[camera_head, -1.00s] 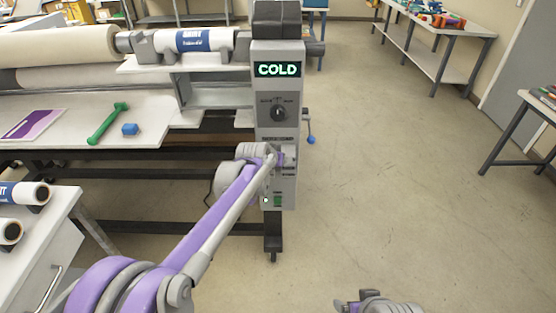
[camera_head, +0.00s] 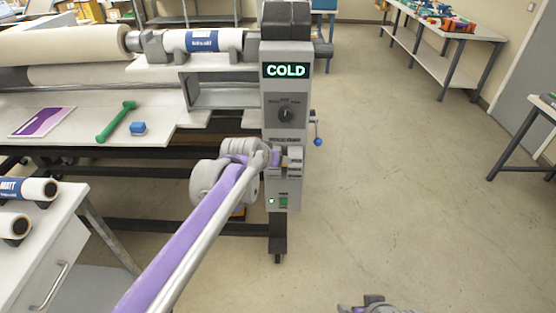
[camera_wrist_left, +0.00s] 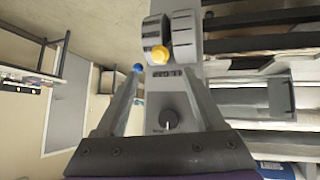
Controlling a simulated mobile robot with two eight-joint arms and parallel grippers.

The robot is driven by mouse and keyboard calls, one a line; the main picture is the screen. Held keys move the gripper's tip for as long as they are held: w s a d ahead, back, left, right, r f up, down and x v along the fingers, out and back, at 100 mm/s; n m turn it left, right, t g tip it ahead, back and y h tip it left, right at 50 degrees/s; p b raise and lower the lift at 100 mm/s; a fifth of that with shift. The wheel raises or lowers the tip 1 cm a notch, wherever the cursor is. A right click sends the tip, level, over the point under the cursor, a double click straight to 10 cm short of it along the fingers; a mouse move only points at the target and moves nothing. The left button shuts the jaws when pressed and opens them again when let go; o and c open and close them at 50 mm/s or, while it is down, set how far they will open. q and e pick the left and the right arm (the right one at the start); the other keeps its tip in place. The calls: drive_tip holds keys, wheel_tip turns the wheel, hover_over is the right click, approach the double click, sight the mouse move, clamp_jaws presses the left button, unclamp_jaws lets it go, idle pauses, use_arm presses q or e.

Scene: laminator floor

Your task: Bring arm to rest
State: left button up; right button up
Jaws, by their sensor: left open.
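My left arm reaches from the bottom left to the front of the grey laminator control column (camera_head: 287,95). My left gripper (camera_head: 291,161) is at the column, below the dark knob (camera_head: 286,114). In the left wrist view its two fingers (camera_wrist_left: 163,82) are spread, with nothing held between them. The knob also shows between them there (camera_wrist_left: 168,120). Part of my right arm's end (camera_head: 378,304) shows at the bottom edge of the head view; its jaws are not clear.
The lit display reads COLD. A blue-tipped lever (camera_head: 317,141) sticks out on the column's right. A drawer cabinet (camera_head: 45,237) stands at left. The floor at right is open.

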idle(0.4)
use_arm(q)
drive_tip(key=s+a+f+g+y, duration=0.1)
drive_tip(key=s+a+f, duration=0.3)
drive_tip(key=s, duration=0.7)
drive_tip(key=s+a+f+n+g+y, duration=0.1)
drive_tip(key=s+a+f, duration=0.4)
drive_tip(key=s, duration=0.6)
drive_tip(key=s+a+f+n+g+y, duration=0.1)
drive_tip(key=s+a+f, duration=0.4)
drive_tip(key=s, duration=0.7)
drive_tip(key=shift+a+f+g, duration=0.15)
drive_tip(key=shift+a+g, duration=0.15)
drive_tip(key=shift+a, duration=0.25)
